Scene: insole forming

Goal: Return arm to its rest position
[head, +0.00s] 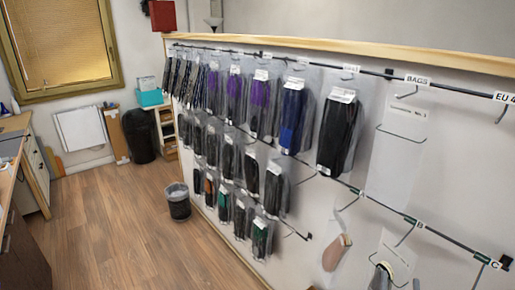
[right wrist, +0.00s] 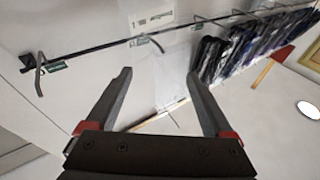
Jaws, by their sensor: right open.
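My right gripper (right wrist: 157,75) shows in the right wrist view, with its two dark fingers spread apart and nothing between them. Beyond the fingers are the pale wall panel (right wrist: 70,25) and a dark hook rail (right wrist: 100,48). I cannot make out the right gripper clearly in the head view. My left gripper is in neither view.
Rows of bagged insoles (head: 338,130) hang on the wall rack at the right. A tan insole (head: 337,252) hangs lower down. A waste bin (head: 178,202) stands by the rack. The wooden floor (head: 115,225) is mostly clear. A cabinet (head: 38,170) stands at the left.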

